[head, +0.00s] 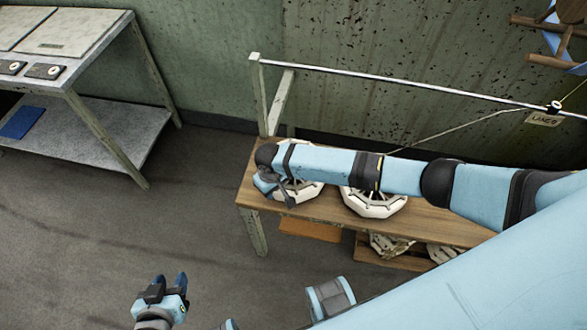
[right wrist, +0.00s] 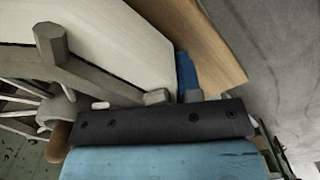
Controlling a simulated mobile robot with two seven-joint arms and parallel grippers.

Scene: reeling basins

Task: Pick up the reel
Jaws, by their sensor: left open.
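Two pale octagonal reels with spokes lie on the wooden bench (head: 455,230). The left reel (head: 304,190) is partly hidden under my right arm, and the other reel (head: 373,205) lies to its right. My right gripper (head: 280,193) is at the left edge of the left reel. In the right wrist view, a pale reel (right wrist: 110,35) fills the upper left, close to a blue finger (right wrist: 187,75). Whether the jaws grip its rim cannot be told. My left gripper (head: 169,284) is open and empty, low over the floor and away from the bench.
More reels (head: 388,245) sit on a lower shelf under the bench. A metal rail (head: 400,80) with a hanging tag (head: 545,118) runs above the bench's back. A grey table (head: 75,75) stands at the upper left. The floor between is clear.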

